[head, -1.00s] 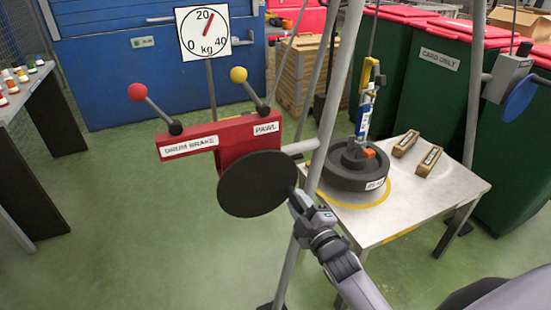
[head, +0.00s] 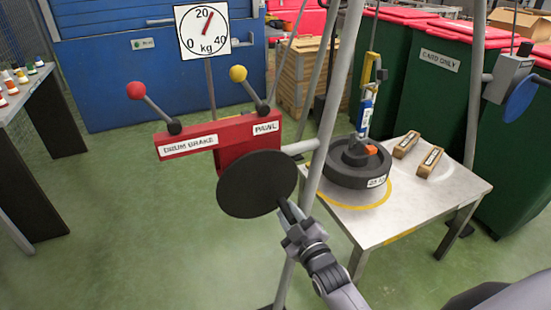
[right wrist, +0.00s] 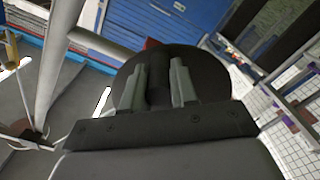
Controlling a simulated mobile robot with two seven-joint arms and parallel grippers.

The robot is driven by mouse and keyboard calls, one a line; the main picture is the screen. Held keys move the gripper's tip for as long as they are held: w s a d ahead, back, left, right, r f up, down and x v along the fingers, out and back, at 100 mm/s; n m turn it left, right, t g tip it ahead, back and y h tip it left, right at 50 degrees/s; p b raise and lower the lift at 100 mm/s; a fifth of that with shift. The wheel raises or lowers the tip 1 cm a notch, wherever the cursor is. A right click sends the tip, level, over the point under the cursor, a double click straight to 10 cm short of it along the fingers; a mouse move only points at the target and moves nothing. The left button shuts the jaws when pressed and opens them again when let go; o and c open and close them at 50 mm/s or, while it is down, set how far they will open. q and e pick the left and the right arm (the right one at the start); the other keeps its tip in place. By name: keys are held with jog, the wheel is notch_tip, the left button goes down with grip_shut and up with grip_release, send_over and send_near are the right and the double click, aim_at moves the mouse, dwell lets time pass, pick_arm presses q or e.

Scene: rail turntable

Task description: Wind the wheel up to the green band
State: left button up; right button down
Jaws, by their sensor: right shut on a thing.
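A black disc wheel (head: 256,184) sits at the front of a red winch housing (head: 235,152) with levers labelled DRUM BRAKE and PAWL. My right gripper (head: 291,214) is at the wheel's lower right edge. In the right wrist view its two fingers (right wrist: 157,88) are shut around a dark cylindrical handle (right wrist: 158,80) in front of the wheel (right wrist: 205,75). A dark round load (head: 350,172) with a white label is at the table, under a blue, white and yellow hanging piece (head: 367,105). I cannot make out a green band. My left gripper is out of view.
A dial (head: 202,32) in kg reads slightly past 20. Metal frame legs (head: 325,140) stand between the wheel and the table (head: 430,205). Two brown labelled blocks (head: 406,145) lie on the table. Green bins (head: 440,75) stand behind. Floor left of the wheel is clear.

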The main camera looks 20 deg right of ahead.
jog(key=shift+s+a+f+m, duration=0.15)
jog(key=shift+a+f+m, duration=0.75)
jog(key=shift+a+m, duration=0.2)
jog(key=c, duration=0.7)
grip_release()
jog(key=shift+d+r, duration=0.1)
jog(key=shift+r, duration=0.1)
jog(key=shift+d+r, duration=0.1)
jog(key=shift+s+p, duration=2.05)
jog(key=shift+s, duration=1.8)
